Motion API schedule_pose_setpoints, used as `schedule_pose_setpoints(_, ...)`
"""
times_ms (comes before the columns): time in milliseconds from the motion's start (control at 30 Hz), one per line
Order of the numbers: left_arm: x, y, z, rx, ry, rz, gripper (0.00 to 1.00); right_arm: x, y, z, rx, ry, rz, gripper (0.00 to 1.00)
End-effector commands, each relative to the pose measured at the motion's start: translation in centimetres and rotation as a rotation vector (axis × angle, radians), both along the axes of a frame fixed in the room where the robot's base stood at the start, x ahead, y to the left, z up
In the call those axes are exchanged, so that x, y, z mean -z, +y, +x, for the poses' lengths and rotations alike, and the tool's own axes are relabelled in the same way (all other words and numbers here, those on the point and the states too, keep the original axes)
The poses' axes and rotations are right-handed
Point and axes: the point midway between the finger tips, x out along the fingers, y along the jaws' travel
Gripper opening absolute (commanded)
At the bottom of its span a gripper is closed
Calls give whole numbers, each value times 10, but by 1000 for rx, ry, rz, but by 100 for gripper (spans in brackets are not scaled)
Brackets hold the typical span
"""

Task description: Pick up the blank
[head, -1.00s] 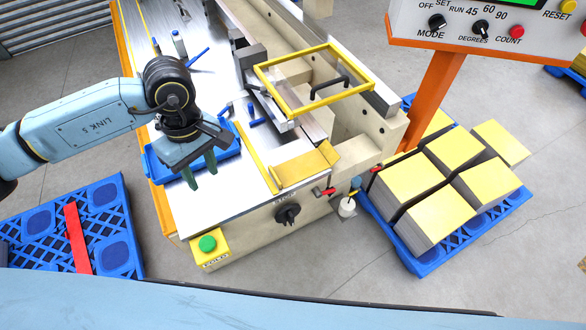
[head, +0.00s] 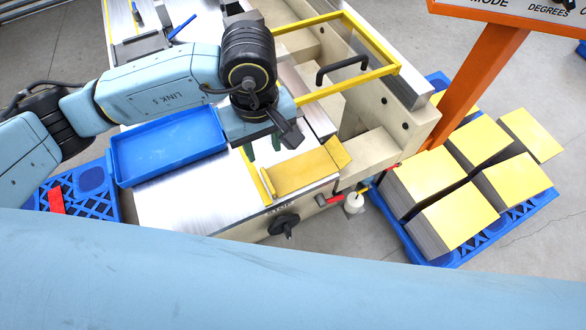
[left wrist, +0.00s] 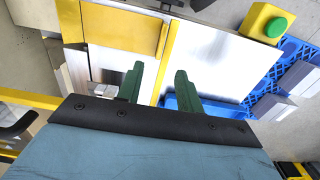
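A yellow sheet (head: 303,172) with turned-up ends lies on the front of the machine bed and looks like the blank. It also shows in the left wrist view (left wrist: 125,32), beyond the fingers. My left gripper (head: 262,148) hangs just behind and left of it in the head view, with its green fingers pointing down. In the left wrist view the two fingers (left wrist: 159,74) are apart with nothing between them. The gripper hides part of the bed behind the sheet. I cannot tell its exact height above the bed. My right gripper is in neither view.
An empty-looking blue tray (head: 168,150) sits on the bed to the left. A yellow-framed guard with a black handle (head: 341,68) stands behind the sheet. Stacks of yellow-topped sheets (head: 452,217) lie on a blue pallet at right, by an orange post (head: 477,85). Bare bed (head: 195,205) lies front left.

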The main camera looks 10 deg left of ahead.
Motion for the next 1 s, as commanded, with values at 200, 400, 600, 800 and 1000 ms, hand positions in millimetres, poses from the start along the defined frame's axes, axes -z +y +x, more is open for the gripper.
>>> schedule_pose_setpoints(200, 42, 0, -2, -1, 7, 3, 36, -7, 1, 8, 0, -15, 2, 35)
schedule_pose_setpoints(400, 68, 0, -1, 0, 3, 1, 36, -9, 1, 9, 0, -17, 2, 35)
schedule_pose_setpoints(600, 83, 1, -2, 0, 6, 2, 36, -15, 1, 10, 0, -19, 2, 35)
schedule_pose_setpoints(800, 113, 1, -1, -1, 6, 1, 36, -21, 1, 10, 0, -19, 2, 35)
schedule_pose_setpoints(1000, 124, 1, 0, 1, 2, 1, 36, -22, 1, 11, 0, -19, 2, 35)
